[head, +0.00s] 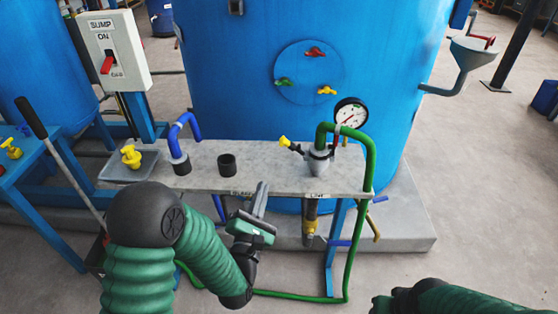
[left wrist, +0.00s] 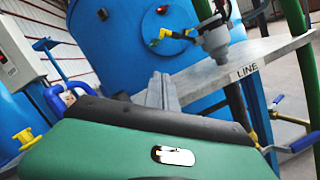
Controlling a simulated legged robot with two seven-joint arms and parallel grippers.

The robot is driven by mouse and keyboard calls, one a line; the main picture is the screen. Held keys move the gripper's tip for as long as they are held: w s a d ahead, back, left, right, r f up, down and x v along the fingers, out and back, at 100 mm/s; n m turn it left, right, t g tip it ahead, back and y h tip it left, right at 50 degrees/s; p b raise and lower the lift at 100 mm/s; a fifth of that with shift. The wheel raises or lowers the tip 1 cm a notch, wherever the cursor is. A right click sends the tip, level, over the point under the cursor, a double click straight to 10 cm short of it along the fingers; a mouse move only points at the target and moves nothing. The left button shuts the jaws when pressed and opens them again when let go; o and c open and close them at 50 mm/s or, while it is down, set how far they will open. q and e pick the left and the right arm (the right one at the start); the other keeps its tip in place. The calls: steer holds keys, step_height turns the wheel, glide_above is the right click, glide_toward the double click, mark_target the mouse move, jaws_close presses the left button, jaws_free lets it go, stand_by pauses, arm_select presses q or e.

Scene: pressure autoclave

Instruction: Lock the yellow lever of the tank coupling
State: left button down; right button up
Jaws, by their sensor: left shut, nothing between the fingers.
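A grey coupling (head: 318,161) stands upright on the bench top, with a green hose (head: 371,190) joined to it. A yellow-tipped lever (head: 285,141) sticks out to its left and slightly upward. In the left wrist view the coupling (left wrist: 214,40) and the yellow lever end (left wrist: 164,33) show beyond my fingers. My left gripper (head: 262,188) is shut and empty at the bench's front edge, left of the coupling and apart from the lever. Its fingers also show in the left wrist view (left wrist: 160,90). My right gripper (head: 384,303) is only partly in view at the bottom.
The bench (head: 270,182) carries a black socket (head: 227,165), a blue bent pipe (head: 184,128) and a yellow valve (head: 131,156). A blue tank (head: 240,70) stands close behind. A pressure gauge (head: 351,114) rises beside the coupling.

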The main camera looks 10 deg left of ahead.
mark_target(291, 143)
arm_select(q)
steer(key=w, duration=0.3)
steer(key=w+r, duration=0.1)
steer(key=w, duration=0.2)
steer(key=w+b, duration=0.1)
steer(key=w, duration=0.3)
steer(key=shift+d+r, duration=0.2)
steer(key=shift+r, duration=0.2)
steer(key=d+r, duration=0.2)
steer(key=r, duration=0.1)
steer(key=shift+d+r, duration=0.1)
steer(key=shift+d, duration=0.2)
steer(key=shift+w, duration=0.1)
